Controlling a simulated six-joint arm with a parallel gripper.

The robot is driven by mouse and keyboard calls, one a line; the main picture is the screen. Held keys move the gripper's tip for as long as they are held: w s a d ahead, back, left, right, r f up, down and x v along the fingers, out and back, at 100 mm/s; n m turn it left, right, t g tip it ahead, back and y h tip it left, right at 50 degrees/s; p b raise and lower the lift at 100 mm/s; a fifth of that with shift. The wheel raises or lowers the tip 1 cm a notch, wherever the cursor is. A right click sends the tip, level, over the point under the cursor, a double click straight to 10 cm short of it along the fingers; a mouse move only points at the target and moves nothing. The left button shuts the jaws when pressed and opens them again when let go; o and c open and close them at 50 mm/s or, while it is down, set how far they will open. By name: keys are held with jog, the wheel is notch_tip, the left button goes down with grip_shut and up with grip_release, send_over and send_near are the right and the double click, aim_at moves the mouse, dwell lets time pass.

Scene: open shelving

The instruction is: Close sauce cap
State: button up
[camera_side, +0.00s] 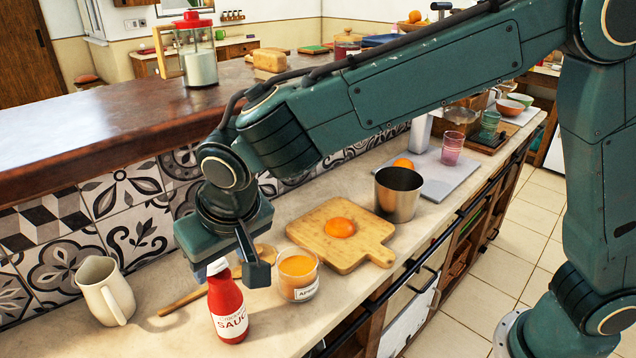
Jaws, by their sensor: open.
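A red sauce bottle (228,308) with a white label stands upright on the counter near its front edge. Its white cap (217,267) shows at the top, partly behind my gripper, and I cannot tell whether it is open or closed. My gripper (236,272) points down over the top of the bottle. It is open, with one finger just right of the cap. The other finger is mostly hidden. I cannot tell whether the visible finger touches the cap.
A glass of orange contents (298,277) stands close to the right of the bottle. A cream pitcher (104,291) is to the left, and a wooden spoon (186,301) lies behind. A cutting board (330,254) with an orange item, and a metal cup (397,193), stand farther right. A raised wooden ledge (90,130) runs behind.

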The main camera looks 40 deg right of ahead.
aim_at(222, 278)
jog(key=shift+x, duration=1.05)
jog(key=shift+c, duration=0.2)
jog(key=c, duration=0.9)
jog(key=shift+s+f, duration=0.1)
jog(key=shift+s+f+t, duration=0.15)
jog(key=shift+f+t, duration=0.05)
jog(key=shift+t, duration=0.4)
jog(key=shift+s+f+t, duration=0.25)
jog(key=shift+f+t, duration=0.1)
jog(key=shift+t, duration=0.65)
